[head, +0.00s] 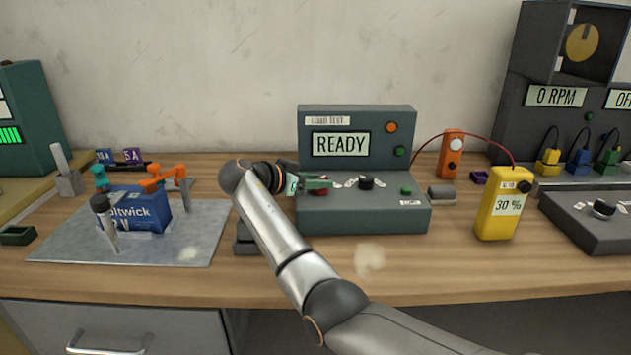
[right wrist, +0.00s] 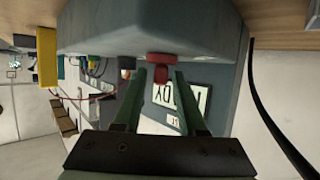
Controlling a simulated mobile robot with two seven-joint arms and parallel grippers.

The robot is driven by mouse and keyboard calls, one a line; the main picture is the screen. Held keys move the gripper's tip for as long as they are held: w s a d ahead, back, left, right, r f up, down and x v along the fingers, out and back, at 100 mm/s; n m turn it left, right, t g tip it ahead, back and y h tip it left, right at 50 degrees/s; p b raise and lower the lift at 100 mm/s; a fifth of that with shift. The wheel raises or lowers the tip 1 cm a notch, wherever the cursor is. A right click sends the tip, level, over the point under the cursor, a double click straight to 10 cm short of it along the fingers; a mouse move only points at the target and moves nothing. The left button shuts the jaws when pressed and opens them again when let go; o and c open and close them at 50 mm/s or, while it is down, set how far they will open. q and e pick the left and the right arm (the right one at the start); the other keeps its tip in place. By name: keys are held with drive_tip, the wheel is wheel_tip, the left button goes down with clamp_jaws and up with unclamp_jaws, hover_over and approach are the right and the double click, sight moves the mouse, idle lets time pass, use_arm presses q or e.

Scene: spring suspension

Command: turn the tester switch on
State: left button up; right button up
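The tester (head: 362,214) is a grey-green box at the middle of the table. Its screen (head: 341,144) reads READY under a LOAD TEST label. A red switch (head: 320,191) sits at the left of its sloped panel, partly hidden by my right gripper (head: 318,183). In the right wrist view the red switch (right wrist: 162,66) shows between the tips of my right gripper (right wrist: 160,78), with a gap on each side. That gripper is open and holds nothing. My left gripper is not in view.
A black knob (head: 366,182) and a green button (head: 405,190) are on the same panel. A yellow meter (head: 500,215) reading 30 % stands to the right. A blue battery (head: 140,210) on a metal plate (head: 60,245) is at the left.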

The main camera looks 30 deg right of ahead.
drive_tip(key=shift+o, duration=0.5)
drive_tip(key=shift+a, duration=0.1)
drive_tip(key=v, duration=1.2)
drive_tip(key=shift+a, duration=0.2)
drive_tip(key=shift+r, duration=0.1)
